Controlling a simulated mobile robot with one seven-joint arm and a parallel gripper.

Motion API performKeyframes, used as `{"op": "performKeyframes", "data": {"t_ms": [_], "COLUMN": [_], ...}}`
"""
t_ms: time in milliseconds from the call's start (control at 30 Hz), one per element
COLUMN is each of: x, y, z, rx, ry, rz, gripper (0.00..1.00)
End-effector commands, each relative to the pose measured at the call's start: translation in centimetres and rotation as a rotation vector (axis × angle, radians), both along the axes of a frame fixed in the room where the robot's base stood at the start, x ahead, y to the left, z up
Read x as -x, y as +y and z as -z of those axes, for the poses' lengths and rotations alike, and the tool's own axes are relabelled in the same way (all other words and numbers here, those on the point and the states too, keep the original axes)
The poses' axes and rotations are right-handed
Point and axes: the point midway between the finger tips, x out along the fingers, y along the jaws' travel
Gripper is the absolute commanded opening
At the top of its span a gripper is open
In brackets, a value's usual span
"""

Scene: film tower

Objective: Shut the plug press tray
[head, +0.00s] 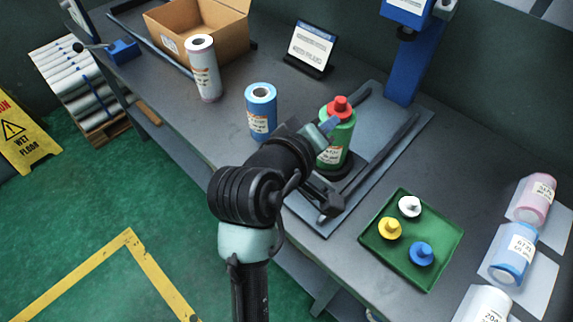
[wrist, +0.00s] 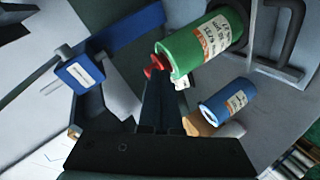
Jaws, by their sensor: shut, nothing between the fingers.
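The plug press has a blue column (head: 405,72) at the back of a grey base plate (head: 372,172) with dark rails. Its tray carries a green film roll (head: 340,145) upright with a red plug (head: 340,107) on top. The tray with its dark handle (head: 322,197) sits at the front end of the rails, out from under the press head (head: 408,12). The green roll (wrist: 203,45) and plug (wrist: 155,66) also show in the wrist view. My gripper (head: 331,125) is shut and empty, close to the left of the plug; contact is unclear.
A blue roll (head: 261,110) and a white roll (head: 203,70) stand left of the press. A green tray (head: 375,244) with three coloured plugs lies front right, near several lying rolls. A cardboard box (head: 180,22) and a sign (head: 310,48) stand behind.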

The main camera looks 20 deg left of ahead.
Motion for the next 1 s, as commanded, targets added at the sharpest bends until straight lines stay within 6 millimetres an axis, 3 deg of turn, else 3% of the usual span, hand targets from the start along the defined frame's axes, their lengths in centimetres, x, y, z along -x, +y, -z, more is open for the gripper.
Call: {"op": "performKeyframes", "data": {"t_ms": [33,100,200,300,400,500,600,700,1000], "x": [1.8,4.6,8.9,13.0,16.2,18.2,19.1,18.6,13.4], "y": [1.9,3.7,5.8,7.3,8.4,9.1,9.4,9.2,7.3], "z": [2.6,6.3,10.1,12.3,13.2,13.5,13.6,13.6,14.7], "rx": [0.202,0.513,0.960,1.358,1.665,1.861,1.954,1.975,1.968], "ry": [0.092,0.192,0.293,0.342,0.356,0.355,0.352,0.353,0.356], "rz": [-0.060,-0.150,-0.288,-0.403,-0.475,-0.509,-0.520,-0.518,-0.515], "gripper": [0.00,0.00,0.00,0.00,0.00,0.00,0.00,0.00,0.00]}}
